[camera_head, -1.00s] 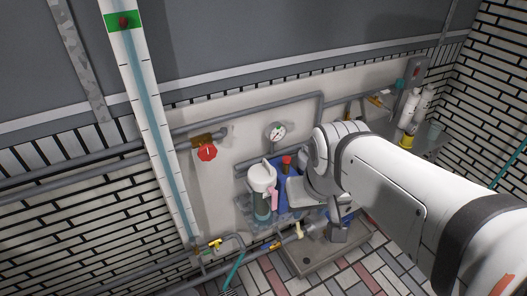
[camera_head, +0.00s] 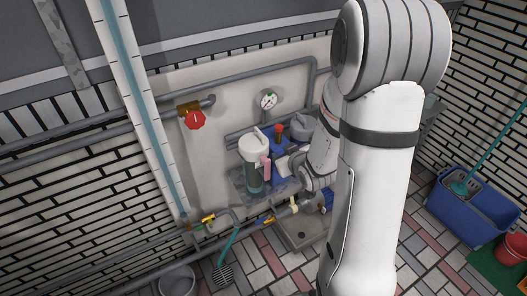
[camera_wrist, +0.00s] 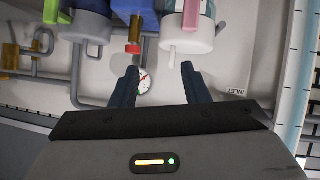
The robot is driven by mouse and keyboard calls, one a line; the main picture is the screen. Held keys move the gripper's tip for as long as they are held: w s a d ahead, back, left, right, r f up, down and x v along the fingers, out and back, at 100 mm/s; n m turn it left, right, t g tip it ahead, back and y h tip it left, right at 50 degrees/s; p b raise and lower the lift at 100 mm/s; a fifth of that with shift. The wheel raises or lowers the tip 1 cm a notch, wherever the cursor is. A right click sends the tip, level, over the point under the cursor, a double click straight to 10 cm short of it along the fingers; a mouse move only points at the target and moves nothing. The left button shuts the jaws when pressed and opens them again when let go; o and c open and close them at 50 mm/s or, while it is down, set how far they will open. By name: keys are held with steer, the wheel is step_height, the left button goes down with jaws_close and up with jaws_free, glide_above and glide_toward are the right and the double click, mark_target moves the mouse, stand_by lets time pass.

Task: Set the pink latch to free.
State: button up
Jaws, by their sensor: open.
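The pink latch (camera_head: 265,168) is an upright strip on the side of a canister (camera_head: 255,147) with a white lid and a teal, clear body. In the wrist view the canister (camera_wrist: 187,44) appears lid down at the upper right, with the pink latch (camera_wrist: 191,13) on its near side, cut by the top edge. My gripper (camera_wrist: 159,76) is open and empty. Its fingertips lie just below the canister's lid in that picture, pointing towards the wall. In the head view my gripper is largely hidden by my arm, right of the canister.
A red-topped fitting (camera_head: 279,129) and a grey-lidded canister (camera_head: 303,126) stand right of the latch's canister. A gauge (camera_head: 268,101), a red valve handle (camera_head: 195,120) and pipes line the wall. The shelf (camera_head: 247,185) is below. A blue mop bucket (camera_head: 470,210) stands at right.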

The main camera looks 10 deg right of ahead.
mark_target(268, 162)
steer(key=f+t+y, duration=0.1)
steer(key=f, duration=0.1)
steer(key=a+f+t+y+b, duration=0.1)
steer(key=f, duration=0.2)
steer(key=f+t+y+b, duration=0.1)
steer(key=f, duration=0.1)
steer(key=shift+s+a+f+y, duration=0.2)
steer(key=shift+s+a+y, duration=0.1)
steer(key=shift+s+a, duration=0.1)
steer(key=t+b, duration=0.1)
steer(key=b, duration=0.1)
steer(key=f+t+b, duration=0.1)
steer(key=b, duration=0.1)
steer(key=shift+a+y, duration=0.25)
steer(key=shift+y, duration=0.05)
steer(key=w+b, duration=0.1)
steer(key=b, duration=0.1)
steer(key=shift+a+b, duration=0.2)
steer(key=shift+b, duration=0.1)
steer(key=x, duration=0.1)
steer(key=p+x, duration=0.1)
steer(key=x, duration=0.2)
steer(key=shift+r, duration=0.35)
steer(key=shift+w+a, duration=0.15)
steer(key=shift+w, duration=0.5)
steer(key=shift+c, duration=0.3)
